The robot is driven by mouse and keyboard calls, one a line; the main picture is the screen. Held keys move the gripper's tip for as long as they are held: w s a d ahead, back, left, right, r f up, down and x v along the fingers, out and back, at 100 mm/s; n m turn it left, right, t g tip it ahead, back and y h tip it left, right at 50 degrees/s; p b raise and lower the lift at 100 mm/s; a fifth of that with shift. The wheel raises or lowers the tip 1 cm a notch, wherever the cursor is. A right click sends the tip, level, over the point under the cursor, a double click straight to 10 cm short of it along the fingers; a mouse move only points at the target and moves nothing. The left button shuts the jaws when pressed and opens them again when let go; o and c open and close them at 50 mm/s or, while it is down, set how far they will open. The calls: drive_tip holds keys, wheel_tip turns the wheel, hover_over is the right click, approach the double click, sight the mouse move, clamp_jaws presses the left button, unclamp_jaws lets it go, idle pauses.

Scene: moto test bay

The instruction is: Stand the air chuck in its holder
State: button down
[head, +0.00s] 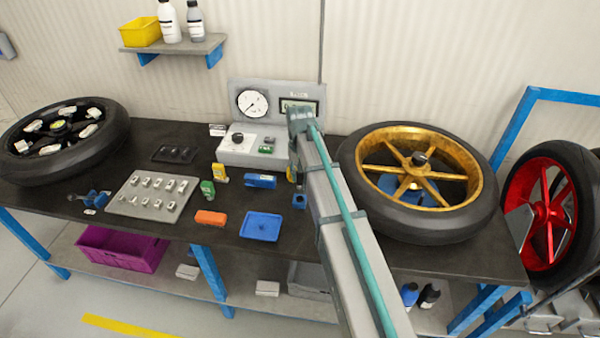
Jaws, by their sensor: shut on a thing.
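My arm reaches over the bench from the lower right, and its links hide most of my gripper (293,156). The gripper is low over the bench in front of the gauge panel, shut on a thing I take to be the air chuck. The fingertips and most of the held thing are hidden. A small yellow part (291,174) shows just below the gripper, and I cannot tell whether it is held. A small blue block with a dark opening (299,200), possibly the holder, stands just nearer, beside my arm. I cannot tell whether the held thing touches it.
The dark bench (125,222) carries a blue tray (262,227), an orange block (210,217), a blue box (260,181), a green bottle (207,188) and a grey parts tray (130,205). The gauge panel (275,92) stands behind. A gold-rimmed wheel (430,223) lies right, a black wheel (95,158) left.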

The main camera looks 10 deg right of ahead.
sight(300, 189)
drive_tip(key=shift+f+b, duration=1.15)
drive_tip(key=shift+f, duration=1.5)
drive_tip(key=shift+f, duration=1.15)
idle(1.0)
idle(0.5)
drive_tip(key=c, duration=0.9)
unclamp_jaws()
drive_tip(key=o, duration=0.4)
